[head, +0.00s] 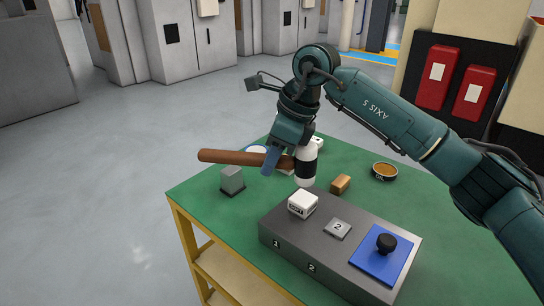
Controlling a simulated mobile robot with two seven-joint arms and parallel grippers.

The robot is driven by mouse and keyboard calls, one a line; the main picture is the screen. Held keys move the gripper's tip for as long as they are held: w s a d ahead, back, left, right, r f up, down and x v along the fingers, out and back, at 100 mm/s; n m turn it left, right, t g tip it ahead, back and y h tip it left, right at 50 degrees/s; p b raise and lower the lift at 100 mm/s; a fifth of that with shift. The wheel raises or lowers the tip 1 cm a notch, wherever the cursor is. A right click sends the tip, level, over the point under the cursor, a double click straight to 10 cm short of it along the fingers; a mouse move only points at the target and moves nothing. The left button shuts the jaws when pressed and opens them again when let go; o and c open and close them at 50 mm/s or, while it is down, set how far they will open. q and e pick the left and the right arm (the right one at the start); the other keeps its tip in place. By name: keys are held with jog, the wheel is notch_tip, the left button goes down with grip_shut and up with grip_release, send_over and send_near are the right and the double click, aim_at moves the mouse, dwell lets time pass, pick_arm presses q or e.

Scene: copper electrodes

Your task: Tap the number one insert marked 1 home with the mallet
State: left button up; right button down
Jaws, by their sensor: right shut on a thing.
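My right gripper (271,160) is shut on the brown wooden handle of the mallet (232,157). The mallet's head, black with white ends (306,168), stands upright in the air above the grey block (290,234). The number one insert (303,204), a pale square piece, stands proud of the block's top near its left end, just below the mallet head. The two look apart. I cannot read a mark on its top. The block's front shows the labels 1 and 2. My left gripper is not in view.
Insert 2 (338,229) sits lower in the block beside a blue plate (381,254) with a black knob (386,243). On the green table (210,205) are a grey cube (232,180), a small tan block (340,184) and a round tin (384,171).

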jog(key=shift+f+b, duration=0.5)
jog(key=shift+f, duration=0.1)
notch_tip(320, 180, down, 4)
jog(key=b, duration=0.3)
jog(key=shift+r+p, duration=1.75)
jog(key=shift+r, duration=0.9)
jog(key=shift+f, duration=0.1)
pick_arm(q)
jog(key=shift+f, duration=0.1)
